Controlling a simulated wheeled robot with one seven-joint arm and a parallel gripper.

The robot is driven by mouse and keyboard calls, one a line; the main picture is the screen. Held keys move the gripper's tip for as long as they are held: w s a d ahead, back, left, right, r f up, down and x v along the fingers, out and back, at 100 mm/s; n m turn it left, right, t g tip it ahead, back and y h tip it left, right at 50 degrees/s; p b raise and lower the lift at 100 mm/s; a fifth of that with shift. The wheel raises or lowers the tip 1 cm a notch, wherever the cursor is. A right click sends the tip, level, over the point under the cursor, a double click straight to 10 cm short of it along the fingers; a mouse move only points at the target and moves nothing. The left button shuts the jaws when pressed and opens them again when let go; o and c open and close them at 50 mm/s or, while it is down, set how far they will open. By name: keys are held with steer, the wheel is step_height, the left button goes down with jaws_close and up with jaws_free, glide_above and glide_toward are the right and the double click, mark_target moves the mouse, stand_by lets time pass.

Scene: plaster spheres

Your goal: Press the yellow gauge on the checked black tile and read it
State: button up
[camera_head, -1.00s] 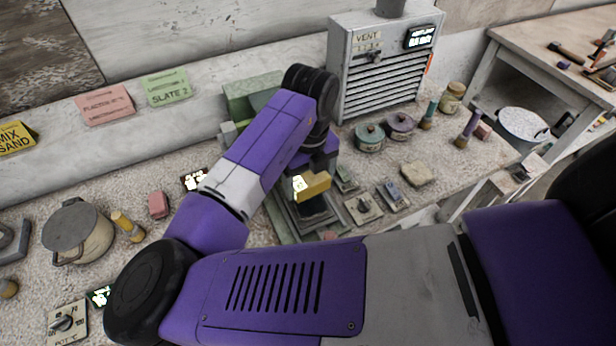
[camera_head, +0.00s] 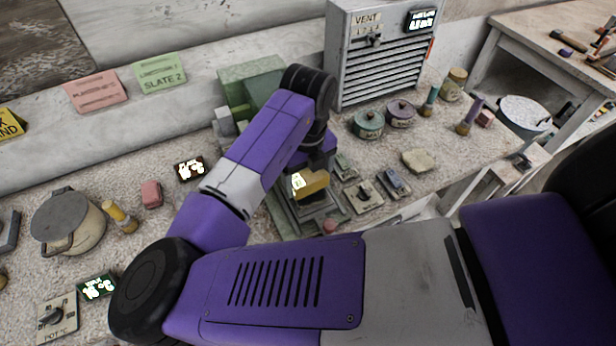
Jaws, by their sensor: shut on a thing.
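The yellow gauge (camera_head: 313,182) with a small lit face is at the middle of the head view. My gripper (camera_head: 316,168) is shut on it, pointing down; its fingers are mostly hidden by my arm and the gauge. Just below the gauge is a dark tile (camera_head: 318,206) in a grey-green stand. The tile is small and partly covered, so I cannot make out its checks. I cannot tell whether the gauge touches it. The gauge's reading is too small and blurred to read.
A grey vent box (camera_head: 382,62) stands behind. Lidded jars (camera_head: 368,124), small switch blocks (camera_head: 363,196) and a stone (camera_head: 418,161) lie to the right. A lidded pot (camera_head: 68,222) and a yellow-capped cylinder (camera_head: 120,216) stand left. My arm covers much of the front bench.

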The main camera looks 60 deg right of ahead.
steer(key=shift+f+b, duration=0.55)
steer(key=shift+f, duration=0.15)
stand_by(1.6)
steer(key=shift+s, duration=0.1)
steer(key=shift+r+p, duration=2.65)
steer(key=shift+r, duration=1)
steer(key=shift+f, duration=0.1)
